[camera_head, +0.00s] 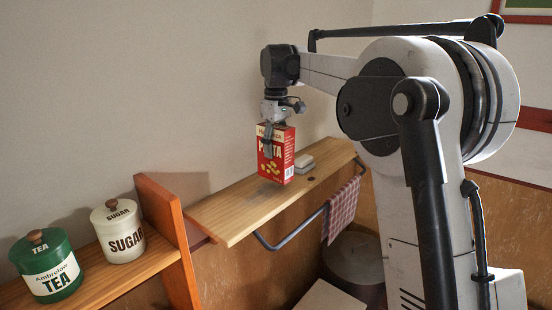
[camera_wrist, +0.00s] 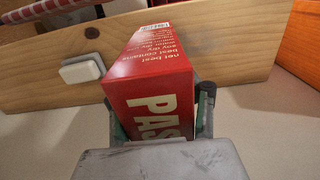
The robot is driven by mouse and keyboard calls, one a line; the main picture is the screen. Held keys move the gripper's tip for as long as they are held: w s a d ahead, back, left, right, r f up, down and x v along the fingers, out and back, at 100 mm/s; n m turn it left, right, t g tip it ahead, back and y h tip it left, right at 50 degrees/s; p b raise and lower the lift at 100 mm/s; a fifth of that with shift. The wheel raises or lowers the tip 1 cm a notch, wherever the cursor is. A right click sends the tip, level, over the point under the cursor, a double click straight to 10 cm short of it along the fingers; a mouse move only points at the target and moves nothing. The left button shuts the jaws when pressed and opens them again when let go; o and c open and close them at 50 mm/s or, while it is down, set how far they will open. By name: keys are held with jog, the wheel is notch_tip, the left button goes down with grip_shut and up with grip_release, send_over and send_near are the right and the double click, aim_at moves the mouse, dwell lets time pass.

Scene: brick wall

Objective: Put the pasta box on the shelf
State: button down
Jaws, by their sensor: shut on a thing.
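A red pasta box (camera_head: 276,158) with a cream top band is upright in my gripper (camera_head: 268,130), which is shut on its upper part. In the head view the box is over the middle of the wooden wall shelf (camera_head: 225,212); I cannot tell whether its bottom touches the board. In the wrist view the box (camera_wrist: 150,88) fills the centre between the fingers (camera_wrist: 160,118), with the wooden shelf (camera_wrist: 40,62) behind it.
A small white block (camera_head: 304,162) lies on the shelf right of the box. A checked cloth (camera_head: 342,210) hangs from a rail (camera_head: 290,240) under it. A green tea tin (camera_head: 47,268) and white sugar tin (camera_head: 118,232) stand left, beyond an orange upright (camera_head: 168,235). The shelf's left part is clear.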

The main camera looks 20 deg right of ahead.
aim_at(276, 126)
jog(key=shift+f+p, duration=0.45)
jog(key=shift+f, duration=1.55)
jog(key=shift+f, duration=0.1)
jog(key=c, duration=1)
grip_release()
notch_tip(276, 126, up, 12)
jog(key=shift+f+b, duration=0.1)
jog(key=shift+b, duration=0.6)
jog(key=shift+r, duration=0.25)
jog(key=shift+s, duration=0.15)
